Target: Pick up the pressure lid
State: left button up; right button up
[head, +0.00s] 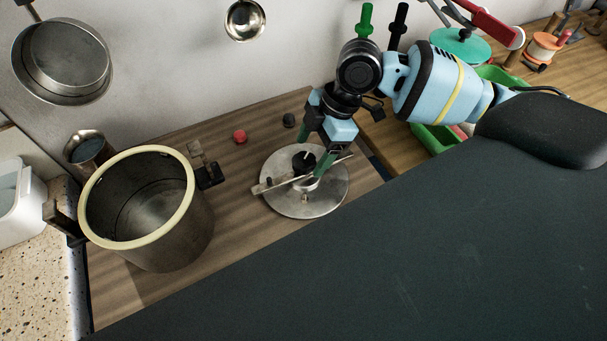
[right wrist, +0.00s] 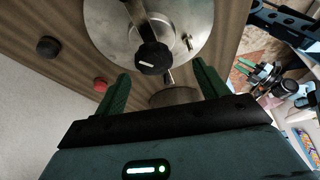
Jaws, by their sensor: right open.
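The pressure lid (head: 328,193) is a round steel disc with a bar across it and a black knob (head: 303,162) near its middle. It lies flat on a wooden board to the right of the open pot. It also fills the top of the right wrist view (right wrist: 195,18). My right gripper (head: 315,150) is over the lid, pointing down, with its green fingers apart beside the knob. In the right wrist view the black knob (right wrist: 153,57) shows beyond the open fingers, not gripped. Whether a finger touches the lid is unclear. My left gripper is out of view.
A steel pot (head: 180,228) with a cream rim stands open on the wooden board (head: 245,240), at the left. A red knob (head: 240,136) and a black one (head: 289,120) lie behind the lid. A green tray (head: 432,138) is behind my right arm.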

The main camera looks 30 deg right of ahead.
aim_at(304, 160)
jog(key=shift+w+a+f, duration=0.25)
jog(key=shift+f, duration=0.4)
jog(key=shift+x, duration=2.5)
jog(key=shift+w+d, duration=0.15)
jog(key=shift+w, duration=0.05)
grip_shut()
